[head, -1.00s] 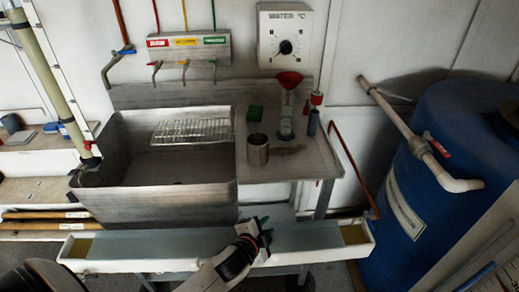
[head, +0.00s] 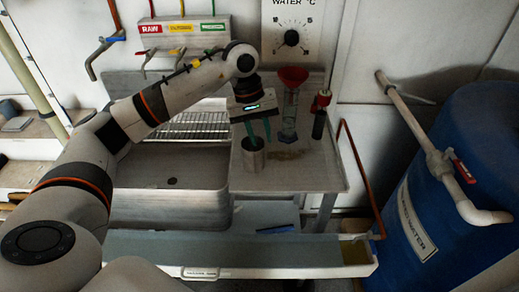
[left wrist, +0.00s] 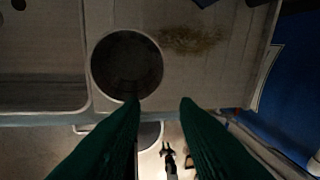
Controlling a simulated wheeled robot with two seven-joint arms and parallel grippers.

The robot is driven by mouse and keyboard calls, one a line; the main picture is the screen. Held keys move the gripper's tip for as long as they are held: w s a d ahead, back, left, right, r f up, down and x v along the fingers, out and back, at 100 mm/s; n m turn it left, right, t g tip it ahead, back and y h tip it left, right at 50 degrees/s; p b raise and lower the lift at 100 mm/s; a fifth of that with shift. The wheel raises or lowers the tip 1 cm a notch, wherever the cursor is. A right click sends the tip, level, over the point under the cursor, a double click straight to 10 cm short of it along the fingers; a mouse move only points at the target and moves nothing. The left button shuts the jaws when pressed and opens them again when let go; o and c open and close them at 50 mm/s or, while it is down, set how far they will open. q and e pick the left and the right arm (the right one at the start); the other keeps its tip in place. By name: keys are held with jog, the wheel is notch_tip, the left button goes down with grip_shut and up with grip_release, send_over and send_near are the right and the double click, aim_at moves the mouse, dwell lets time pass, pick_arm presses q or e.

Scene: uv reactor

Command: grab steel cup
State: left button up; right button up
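The steel cup (head: 253,158) stands upright on the drainboard right of the sink basin. In the left wrist view its round open mouth (left wrist: 127,65) shows from above, dark inside, left of centre. My left gripper (head: 259,138) reaches in from the left and points down over the cup, its green fingers just above or at the rim. In the left wrist view the two fingers (left wrist: 160,101) are apart with nothing between them. The cup lies beyond the tips and to the left there. I cannot tell if a finger touches the rim. My right gripper is not in view.
The sink basin (head: 172,205) is left of the cup, with a wire rack (head: 195,126) behind. A cylinder with a red funnel (head: 291,78) and a dark bottle (head: 319,124) stand right of the gripper. A blue barrel (head: 460,190) is far right. The drainboard's front right is clear.

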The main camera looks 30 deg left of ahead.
aim_at(243, 154)
pick_arm(q)
jog(key=a+r+y, duration=0.2)
jog(key=a+y, duration=0.1)
jog(key=a, duration=0.3)
jog(key=shift+m, duration=0.3)
jog(key=f+p, duration=0.1)
jog(key=f, duration=0.2)
jog(key=f+p, duration=0.1)
jog(key=f, duration=0.3)
jog(key=f+p, duration=0.1)
jog(key=f, duration=0.3)
jog(key=shift+s+d, duration=0.3)
jog(key=shift+d, duration=0.1)
jog(key=shift+f, duration=0.25)
grip_shut()
